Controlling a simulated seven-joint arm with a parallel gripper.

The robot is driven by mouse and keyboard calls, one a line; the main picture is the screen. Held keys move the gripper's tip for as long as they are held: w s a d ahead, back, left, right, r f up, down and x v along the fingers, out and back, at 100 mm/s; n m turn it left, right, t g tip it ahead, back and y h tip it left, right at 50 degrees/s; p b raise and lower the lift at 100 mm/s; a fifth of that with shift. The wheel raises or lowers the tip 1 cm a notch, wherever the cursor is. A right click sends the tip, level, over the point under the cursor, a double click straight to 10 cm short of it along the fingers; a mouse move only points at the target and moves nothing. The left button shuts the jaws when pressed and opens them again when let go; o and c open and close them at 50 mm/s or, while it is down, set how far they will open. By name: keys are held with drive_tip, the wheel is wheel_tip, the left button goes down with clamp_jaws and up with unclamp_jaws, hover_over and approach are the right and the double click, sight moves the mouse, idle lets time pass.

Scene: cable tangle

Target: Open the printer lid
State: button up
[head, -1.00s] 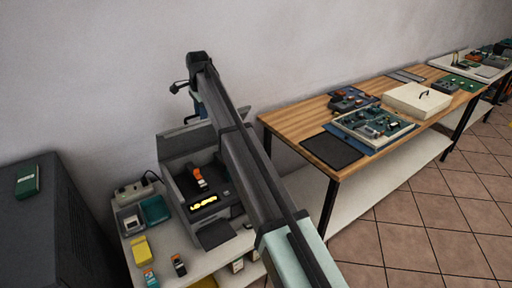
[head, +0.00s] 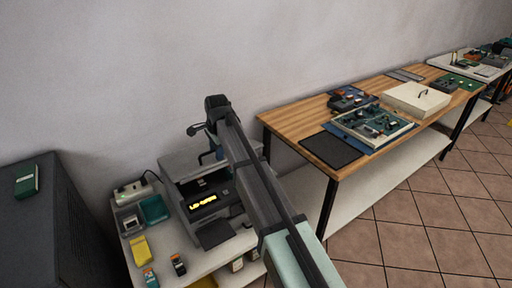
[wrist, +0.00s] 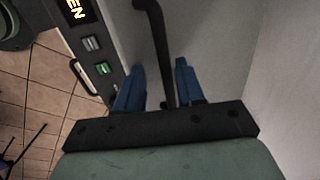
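The grey printer (head: 200,207) stands on the white table at the left in the head view, with yellow lettering lit on its front display. Its lid (head: 176,165) lies low over the body and hides the inside; whether it is fully down I cannot tell. In the wrist view, the lid's black bar handle (wrist: 160,45) runs between the two blue fingers of my gripper (wrist: 160,66). The fingers are apart, with gaps seen beside the bar. The display edge (wrist: 77,10) shows the letters "EN". In the head view my arm mostly hides the gripper.
A power strip (head: 132,188), a teal box (head: 154,209) and a yellow item (head: 140,249) lie left of the printer. Small cartridges (head: 178,265) lie in front. A dark cabinet (head: 60,235) stands far left. A wooden bench (head: 300,125) stands right, and the wall is close behind.

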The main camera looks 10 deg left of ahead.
sight(220, 162)
drive_tip(key=f, duration=0.1)
drive_tip(key=s+d+f, duration=0.1)
drive_tip(key=f, duration=0.2)
drive_tip(key=shift+s+d+f, duration=0.2)
drive_tip(key=shift+f, duration=0.1)
wheel_tip(220, 162, up, 14)
drive_tip(key=s+d, duration=0.2)
drive_tip(key=shift+h, duration=0.6)
drive_tip(key=w+d+f, duration=0.2)
drive_tip(key=d, duration=0.1)
drive_tip(key=w+d+f, duration=0.2)
drive_tip(key=d+f, duration=0.1)
drive_tip(key=d, duration=0.1)
drive_tip(key=w+d+f, duration=0.2)
drive_tip(key=d+f, duration=0.1)
drive_tip(key=shift+w+d+f, duration=0.2)
drive_tip(key=shift+w+d, duration=0.15)
drive_tip(key=shift+d, duration=0.05)
